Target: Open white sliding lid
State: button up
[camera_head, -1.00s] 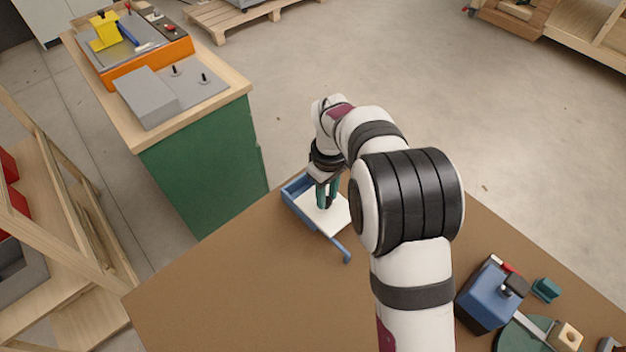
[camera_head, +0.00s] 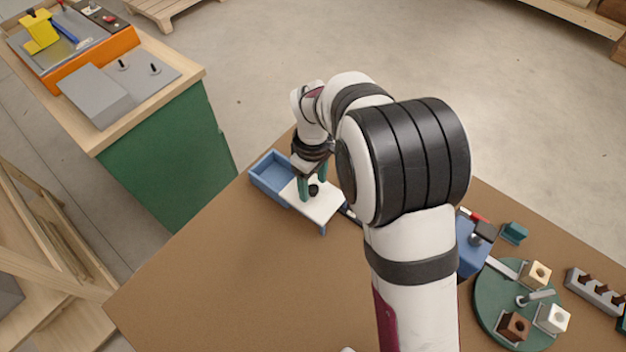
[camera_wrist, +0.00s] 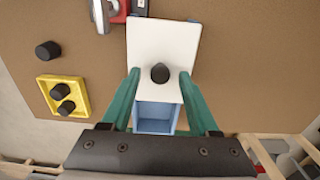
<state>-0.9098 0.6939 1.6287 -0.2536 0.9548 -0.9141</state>
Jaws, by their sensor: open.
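The white sliding lid (camera_head: 322,207) has a black knob (camera_head: 314,189). The lid is slid off part of a blue box (camera_head: 268,178), onto the rails that extend from it. The box's open end shows an empty-looking interior. In the wrist view the lid (camera_wrist: 162,40) lies beyond the open box part (camera_wrist: 157,118). My gripper (camera_wrist: 160,76) is open, with its teal fingers on either side of the knob (camera_wrist: 160,73) and gaps between them and the knob. In the head view my gripper (camera_head: 311,190) is low over the lid.
In the wrist view, a yellow tray (camera_wrist: 44,82) with black knobs and a red-and-grey object (camera_wrist: 108,12) lie near the lid. A green turntable (camera_head: 490,315) with several blocks and a blue block-like object (camera_head: 470,245) stand at right. The brown table's (camera_head: 220,270) front left is clear.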

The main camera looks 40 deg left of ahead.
aim_at(313, 188)
jog(key=shift+r, duration=0.1)
notch_tip(313, 188, up, 16)
jog(key=shift+f, duration=0.2)
jog(key=s+d+r+m, duration=0.1)
jog(key=d+r+m, duration=0.2)
jog(key=d+m, duration=1.15)
jog(key=s+d+f+m+y, duration=0.1)
jog(key=s+d+f+m, duration=0.1)
jog(key=s+d+m, duration=0.2)
jog(key=s+d+f+m, duration=0.2)
jog(key=s+d+m, duration=0.3)
jog(key=s+d, duration=0.4)
jog(key=d, duration=0.3)
jog(key=shift+d+f+y, duration=0.35)
jog(key=shift+d+y, duration=0.05)
